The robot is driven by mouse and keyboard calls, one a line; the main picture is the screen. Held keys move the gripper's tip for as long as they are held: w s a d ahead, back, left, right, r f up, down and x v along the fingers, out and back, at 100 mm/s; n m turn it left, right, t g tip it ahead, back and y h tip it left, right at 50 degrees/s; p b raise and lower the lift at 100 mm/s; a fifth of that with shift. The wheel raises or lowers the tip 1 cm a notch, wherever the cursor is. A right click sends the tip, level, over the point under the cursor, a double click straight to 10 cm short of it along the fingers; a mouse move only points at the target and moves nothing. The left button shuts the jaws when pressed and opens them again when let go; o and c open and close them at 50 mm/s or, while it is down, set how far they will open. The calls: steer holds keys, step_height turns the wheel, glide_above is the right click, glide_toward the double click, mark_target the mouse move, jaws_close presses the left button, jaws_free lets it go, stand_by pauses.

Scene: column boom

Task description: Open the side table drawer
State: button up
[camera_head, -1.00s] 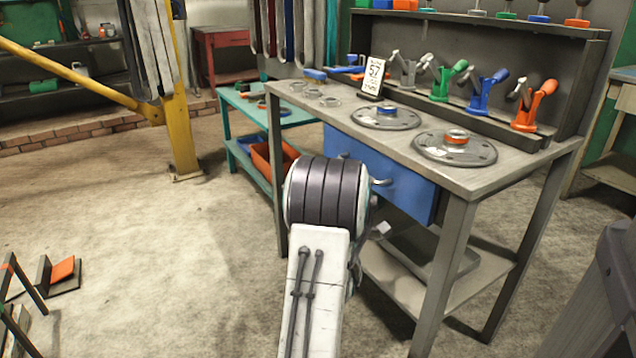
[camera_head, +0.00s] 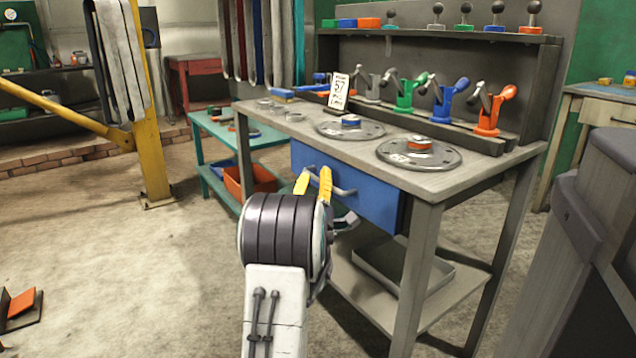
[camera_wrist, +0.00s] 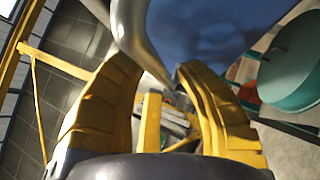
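The side table (camera_head: 290,122) is a grey workbench with a blue drawer (camera_head: 372,200) under its top. The drawer looks closed. Its silver bar handle (camera_head: 344,191) runs across the drawer front. My gripper (camera_head: 314,180) has yellow fingers, raised at the left part of the handle. In the wrist view the two fingers of my gripper (camera_wrist: 155,72) are apart, with nothing clamped between them. The curved handle (camera_wrist: 133,28) crosses near the fingertips, in front of the blue drawer face (camera_wrist: 215,28). I cannot tell whether the fingers touch it.
Clamps (camera_head: 446,100) and round plates (camera_head: 418,152) stand on the tabletop. A grey tray (camera_head: 440,272) lies on the lower shelf. A teal table (camera_head: 215,130) with an orange bin (camera_head: 250,180) stands to the left. The floor at left is mostly clear.

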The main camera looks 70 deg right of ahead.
steer(key=shift+w+d+r, duration=0.1)
steer(key=shift+d+r, duration=0.05)
steer(key=shift+d, duration=0.25)
steer(key=shift+o, duration=0.4)
jaws_close()
